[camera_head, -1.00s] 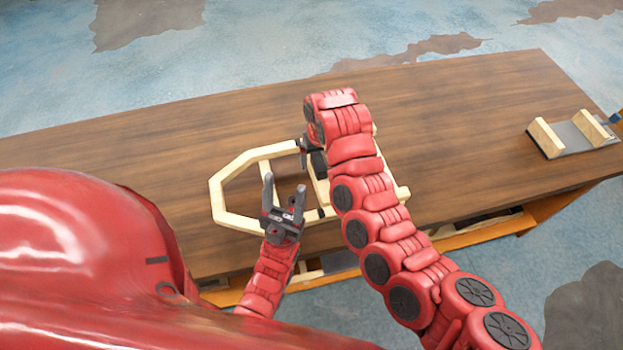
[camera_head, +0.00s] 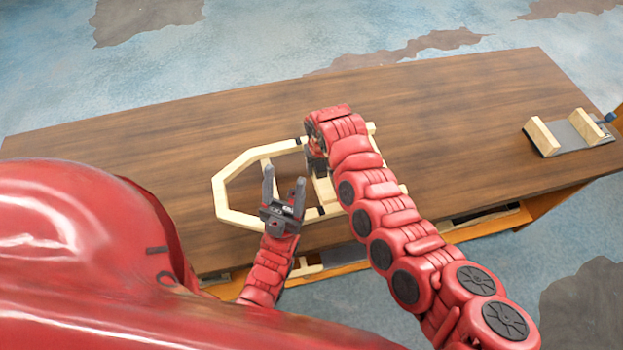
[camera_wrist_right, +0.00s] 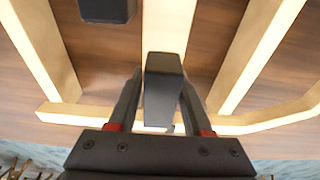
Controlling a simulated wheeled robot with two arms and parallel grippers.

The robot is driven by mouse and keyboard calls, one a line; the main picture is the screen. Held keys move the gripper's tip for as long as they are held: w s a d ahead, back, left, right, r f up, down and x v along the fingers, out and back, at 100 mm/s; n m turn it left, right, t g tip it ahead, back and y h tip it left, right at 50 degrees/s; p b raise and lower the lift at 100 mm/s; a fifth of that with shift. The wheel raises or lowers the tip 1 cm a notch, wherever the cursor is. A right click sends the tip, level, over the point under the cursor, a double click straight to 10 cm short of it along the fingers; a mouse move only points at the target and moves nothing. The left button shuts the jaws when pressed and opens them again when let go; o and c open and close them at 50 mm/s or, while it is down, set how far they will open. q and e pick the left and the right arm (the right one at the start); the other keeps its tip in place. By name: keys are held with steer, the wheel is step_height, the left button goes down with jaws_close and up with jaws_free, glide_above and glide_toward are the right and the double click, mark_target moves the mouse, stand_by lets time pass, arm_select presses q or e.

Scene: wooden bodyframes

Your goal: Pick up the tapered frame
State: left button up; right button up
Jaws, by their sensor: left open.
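The tapered frame (camera_head: 222,194), pale wood with dark bands, lies on the table, its narrowing end to the left. My left gripper (camera_head: 284,184) is open and empty, over the near side of the frame in the head view. My right gripper is mostly hidden behind my right arm in the head view, over the frame's right part. In the right wrist view, the fingers of my right gripper (camera_wrist_right: 162,88) stand on either side of a dark block (camera_wrist_right: 163,72) on a wooden bar (camera_wrist_right: 167,28). I cannot tell whether they press on it.
The brown wooden table (camera_head: 440,120) is clear at the back and far left. At its right end is a grey plate with two wooden blocks (camera_head: 541,136). An orange-brown shelf edge (camera_head: 490,228) shows below the near edge.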

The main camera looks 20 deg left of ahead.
jaws_close()
steer(key=shift+r, duration=0.1)
stand_by(0.9)
